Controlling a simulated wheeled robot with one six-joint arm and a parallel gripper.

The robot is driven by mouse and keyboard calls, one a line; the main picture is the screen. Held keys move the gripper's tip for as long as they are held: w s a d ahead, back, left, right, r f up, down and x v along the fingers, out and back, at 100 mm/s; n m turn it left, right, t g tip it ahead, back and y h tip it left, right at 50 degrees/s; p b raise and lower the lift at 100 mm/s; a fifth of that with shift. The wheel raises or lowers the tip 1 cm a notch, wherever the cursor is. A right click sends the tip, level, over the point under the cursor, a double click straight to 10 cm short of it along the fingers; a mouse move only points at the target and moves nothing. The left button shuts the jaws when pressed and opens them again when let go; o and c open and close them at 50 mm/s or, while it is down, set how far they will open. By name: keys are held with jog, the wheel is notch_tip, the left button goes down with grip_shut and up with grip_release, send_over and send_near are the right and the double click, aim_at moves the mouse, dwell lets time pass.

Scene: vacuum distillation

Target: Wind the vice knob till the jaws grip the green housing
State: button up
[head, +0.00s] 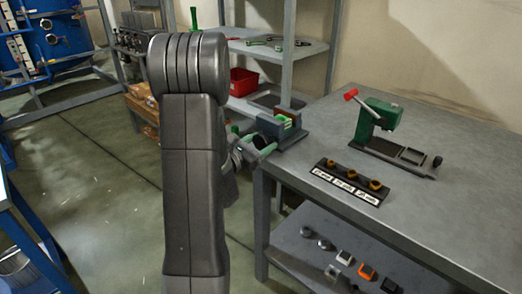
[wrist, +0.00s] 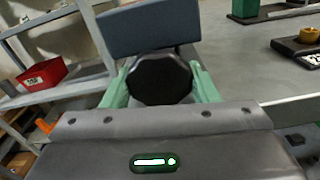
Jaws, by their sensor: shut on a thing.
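The vice (head: 291,138) stands at the left end of the grey workbench in the head view. Its blue-grey body (wrist: 148,27) fills the top of the wrist view. The green housing (head: 285,118) sits between the vice jaws; the head view is too small to tell whether both jaws touch it. The housing does not show in the wrist view. The black vice knob (wrist: 160,78) faces the wrist camera. My gripper (wrist: 161,85) is shut on the knob, with one green finger on each side. In the head view my gripper (head: 262,146) is partly hidden by my arm.
A green press with a red handle (head: 380,114) stands on the bench. A black strip with yellow knobs (head: 348,178) lies in front of it. A red bin (head: 243,81) sits on the shelf rack behind. Several small parts lie on the bench's lower shelf.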

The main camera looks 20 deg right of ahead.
jog(key=shift+m+b, duration=0.35)
jog(key=shift+m, duration=0.05)
jog(key=o, duration=0.9)
jog(key=shift+c, duration=0.2)
jog(key=shift+a, duration=0.1)
jog(key=v, duration=1.3)
jog(key=shift+a, duration=0.3)
jog(key=shift+s, duration=0.1)
